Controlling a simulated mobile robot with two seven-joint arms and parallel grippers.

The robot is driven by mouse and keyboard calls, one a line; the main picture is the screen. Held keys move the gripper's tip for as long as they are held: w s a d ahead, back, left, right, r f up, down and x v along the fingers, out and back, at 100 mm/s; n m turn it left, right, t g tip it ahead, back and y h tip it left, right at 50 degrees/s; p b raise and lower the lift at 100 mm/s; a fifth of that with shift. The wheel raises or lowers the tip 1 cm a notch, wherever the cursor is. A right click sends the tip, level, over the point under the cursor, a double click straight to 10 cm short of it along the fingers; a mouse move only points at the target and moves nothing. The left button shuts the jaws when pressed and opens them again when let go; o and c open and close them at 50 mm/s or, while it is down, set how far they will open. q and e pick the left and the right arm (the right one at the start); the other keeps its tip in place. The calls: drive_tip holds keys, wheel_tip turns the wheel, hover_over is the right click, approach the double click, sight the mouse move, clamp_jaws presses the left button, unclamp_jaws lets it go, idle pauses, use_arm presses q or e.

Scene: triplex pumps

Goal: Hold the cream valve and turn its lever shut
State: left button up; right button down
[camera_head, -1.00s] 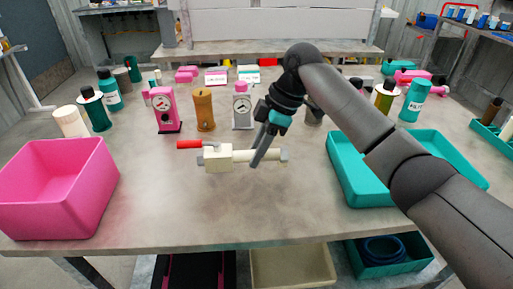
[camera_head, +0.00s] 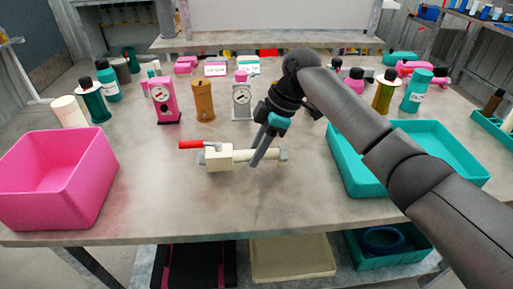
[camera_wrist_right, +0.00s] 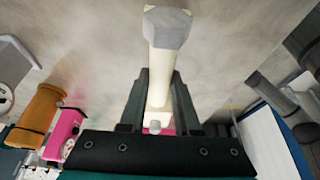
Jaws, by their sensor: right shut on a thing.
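The cream valve (camera_head: 218,158) lies on the grey table in the head view, its pipe pointing right to a grey end fitting. Its red lever (camera_head: 197,144) points left, roughly in line with the pipe. My right gripper (camera_head: 257,162) reaches down from the right and is shut on the valve's cream pipe, right of the valve body. In the right wrist view the cream pipe (camera_wrist_right: 162,70) runs between the two dark fingers (camera_wrist_right: 158,92), with its grey end (camera_wrist_right: 167,24) beyond them. The valve body is mostly hidden there. My left gripper is not in view.
A pink bin (camera_head: 58,180) stands at the left and a teal tray (camera_head: 350,165) at the right. Behind the valve stand a pink gauge unit (camera_head: 163,98), an orange-brown cylinder (camera_head: 203,99) and a grey gauge unit (camera_head: 242,100). The table in front of the valve is clear.

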drive_tip(key=shift+f+b, duration=0.3)
drive_tip(key=shift+f, duration=0.95)
idle(0.8)
